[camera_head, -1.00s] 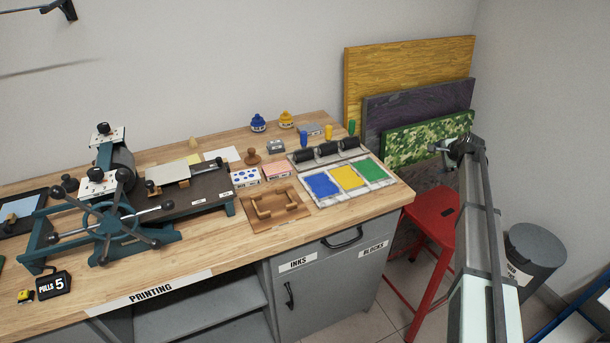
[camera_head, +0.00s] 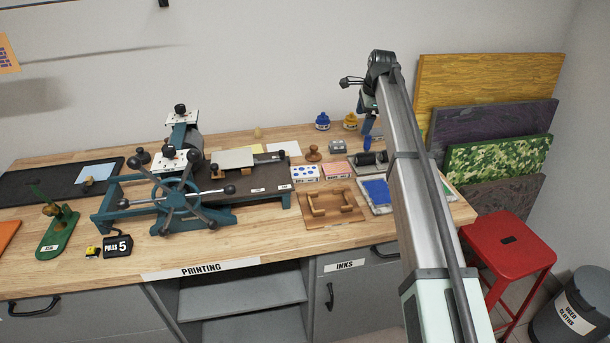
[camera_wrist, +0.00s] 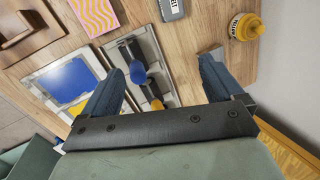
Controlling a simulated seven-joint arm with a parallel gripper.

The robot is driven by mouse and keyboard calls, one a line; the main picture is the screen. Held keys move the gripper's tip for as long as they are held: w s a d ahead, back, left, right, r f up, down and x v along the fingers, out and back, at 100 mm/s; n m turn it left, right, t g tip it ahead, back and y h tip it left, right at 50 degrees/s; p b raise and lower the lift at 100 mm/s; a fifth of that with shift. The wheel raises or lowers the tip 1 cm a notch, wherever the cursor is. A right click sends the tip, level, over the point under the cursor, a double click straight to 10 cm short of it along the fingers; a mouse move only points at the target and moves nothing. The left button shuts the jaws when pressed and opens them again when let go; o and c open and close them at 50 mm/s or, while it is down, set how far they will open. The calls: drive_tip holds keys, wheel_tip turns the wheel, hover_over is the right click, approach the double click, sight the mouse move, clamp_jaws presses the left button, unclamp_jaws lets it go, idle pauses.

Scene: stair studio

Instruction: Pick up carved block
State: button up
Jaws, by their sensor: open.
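No block is clearly marked as the carved block. The likely ones are a pink and yellow block with wavy lines (camera_wrist: 97,15), also seen as a pink-topped block in the head view (camera_head: 334,170), and a white block with blue dots (camera_head: 305,173) beside it. A small grey labelled block (camera_head: 331,148) lies behind them, at the top of the wrist view (camera_wrist: 171,9). My gripper (camera_wrist: 163,66) is open and empty, its blue fingers apart above the ink rollers. In the head view my arm hides part of the bench's right end.
Rollers with coloured handles (camera_wrist: 139,72) lie below my fingers, beside a blue ink slab (camera_wrist: 62,82). A yellow bottle (camera_wrist: 244,27) stands near my right finger. A wooden handled board (camera_head: 318,222), stamp (camera_head: 313,154) and press (camera_head: 175,195) lie left. A wall stands behind.

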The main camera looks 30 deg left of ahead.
sight(305, 172)
drive_tip(key=s+a+g+h, duration=0.1)
drive_tip(key=s+a, duration=0.5)
drive_tip(key=s, duration=0.3)
drive_tip(key=s+a+g+h, duration=0.1)
drive_tip(key=s+a+h, duration=0.1)
drive_tip(key=s+a, duration=0.45)
drive_tip(key=shift+n, duration=0.4)
drive_tip(key=f, duration=0.4)
drive_tip(key=s+d+f, duration=0.1)
drive_tip(key=f, duration=0.4)
drive_tip(key=s+f, duration=0.1)
drive_tip(key=f, duration=0.4)
drive_tip(key=shift+d+f, duration=0.1)
drive_tip(key=shift+d, duration=0.05)
drive_tip(key=c, duration=1.2)
